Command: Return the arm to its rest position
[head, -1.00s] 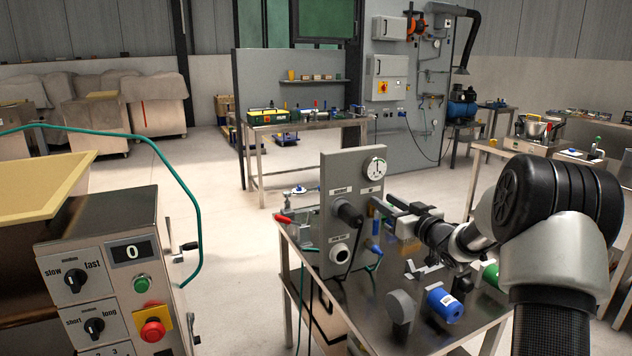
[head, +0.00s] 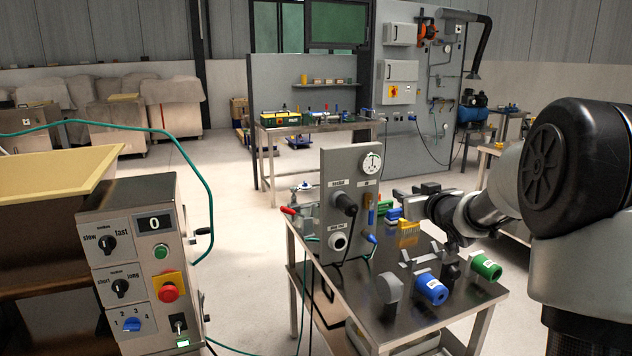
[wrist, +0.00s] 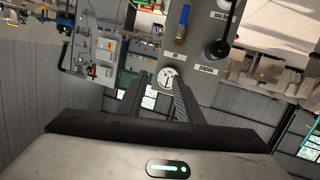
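My arm enters the head view from the right and reaches left over the steel table (head: 385,335). My gripper (head: 398,203) is above the table, just right of the grey upright panel (head: 335,190). In the wrist view my gripper (wrist: 158,85) shows two dark fingers standing apart with nothing between them. The panel's round white dial (wrist: 168,77) shows beyond the fingertips, and it also appears in the head view (head: 371,162). I cannot tell the exact distance from the fingers to the panel.
A blue cylinder (head: 431,288), a green cylinder (head: 485,266) and a yellow comb-like piece (head: 408,233) are on the table below my arm. A dough machine's control box (head: 140,260) stands at the left with a green hose above it. Open floor lies behind.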

